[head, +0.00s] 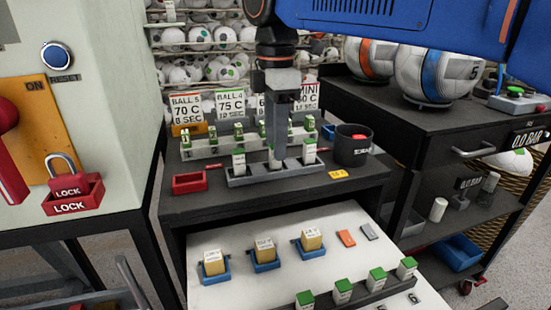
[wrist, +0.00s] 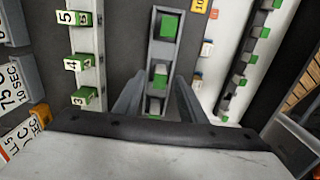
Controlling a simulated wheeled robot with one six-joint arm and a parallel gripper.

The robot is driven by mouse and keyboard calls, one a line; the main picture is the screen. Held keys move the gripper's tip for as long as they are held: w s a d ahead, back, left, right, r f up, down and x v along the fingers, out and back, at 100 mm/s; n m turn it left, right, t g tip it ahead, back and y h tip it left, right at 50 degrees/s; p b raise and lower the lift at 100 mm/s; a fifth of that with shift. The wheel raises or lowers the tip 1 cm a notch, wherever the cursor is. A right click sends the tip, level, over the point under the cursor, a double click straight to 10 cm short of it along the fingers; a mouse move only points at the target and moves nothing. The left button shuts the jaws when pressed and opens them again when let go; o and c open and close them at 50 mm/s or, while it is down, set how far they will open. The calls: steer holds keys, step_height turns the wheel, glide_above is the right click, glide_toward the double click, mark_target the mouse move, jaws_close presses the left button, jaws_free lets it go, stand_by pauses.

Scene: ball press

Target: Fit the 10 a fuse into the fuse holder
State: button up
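I cannot pick out the 10 A fuse or the fuse holder for certain. A small yellow tag (head: 339,174), which seems to read 10 in the wrist view (wrist: 199,6), lies on the black table. An orange piece (head: 346,238) and a grey piece (head: 369,232) lie on the white panel. My gripper (head: 274,163) points down at the middle of a grey rack (head: 246,179) holding green-topped blocks. In the wrist view its fingers (wrist: 160,88) are apart, on either side of the rack, with a green-topped block (wrist: 160,76) between them. I see no grip on it.
A red tray (head: 188,183) stands left of the rack, a black bin (head: 353,150) right of it. Behind is a row of numbered green blocks (head: 212,142). Blue trays with yellowish blocks (head: 264,250) and another green-topped row (head: 343,290) are in front.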

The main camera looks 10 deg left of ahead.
steer(key=shift+f, duration=0.95)
jaws_close()
